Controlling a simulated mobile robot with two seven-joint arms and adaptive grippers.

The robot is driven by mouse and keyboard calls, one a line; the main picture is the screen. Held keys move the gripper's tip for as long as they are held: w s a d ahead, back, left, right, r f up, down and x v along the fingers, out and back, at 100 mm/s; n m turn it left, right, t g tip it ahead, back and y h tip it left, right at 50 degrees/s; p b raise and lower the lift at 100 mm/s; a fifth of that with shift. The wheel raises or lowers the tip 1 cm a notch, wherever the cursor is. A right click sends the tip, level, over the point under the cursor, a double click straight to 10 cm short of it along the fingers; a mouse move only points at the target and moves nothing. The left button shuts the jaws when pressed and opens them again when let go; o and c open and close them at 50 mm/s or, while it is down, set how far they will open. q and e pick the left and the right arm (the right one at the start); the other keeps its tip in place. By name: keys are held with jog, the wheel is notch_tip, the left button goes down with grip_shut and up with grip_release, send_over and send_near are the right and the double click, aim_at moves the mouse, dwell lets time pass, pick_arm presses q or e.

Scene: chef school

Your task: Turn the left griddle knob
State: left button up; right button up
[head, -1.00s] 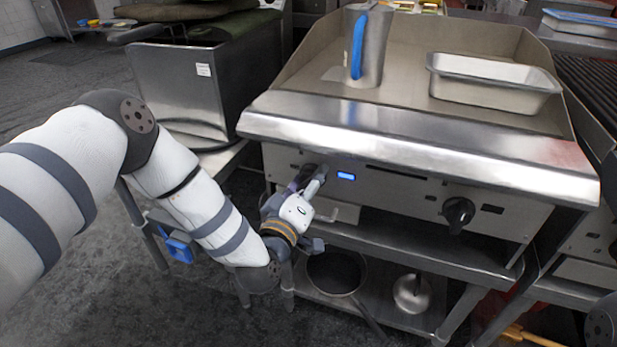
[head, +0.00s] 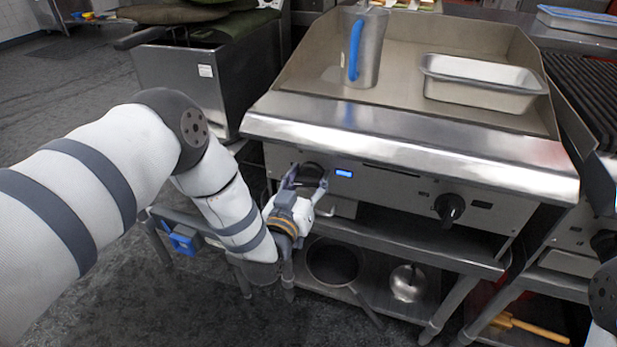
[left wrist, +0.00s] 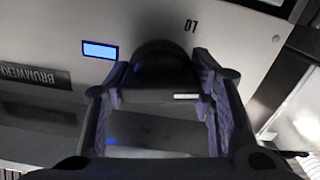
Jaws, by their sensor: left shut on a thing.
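The left griddle knob (head: 312,170) is a dark round knob on the griddle's steel front panel, left of a small blue-lit display (head: 344,174). My left gripper (head: 307,180) is at the panel with one finger on each side of this knob, shut on it. In the left wrist view, the black knob (left wrist: 165,68) sits between the two purple-grey finger pads, with a small white mark near its lower edge. The fingers hide parts of the knob's sides. The right griddle knob (head: 449,208) is free. My right gripper is not in view.
The griddle's steel front ledge (head: 400,140) juts out above the knobs. A metal pitcher with a blue handle (head: 366,48) and a steel pan (head: 482,84) stand on top. A shelf below holds a dark pot (head: 333,262) and a metal lid (head: 408,284).

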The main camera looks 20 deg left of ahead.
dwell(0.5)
pick_arm(q)
jog(key=o, duration=1.2)
jog(key=shift+c, duration=0.2)
jog(key=s, duration=1.2)
jog(key=shift+a, duration=0.2)
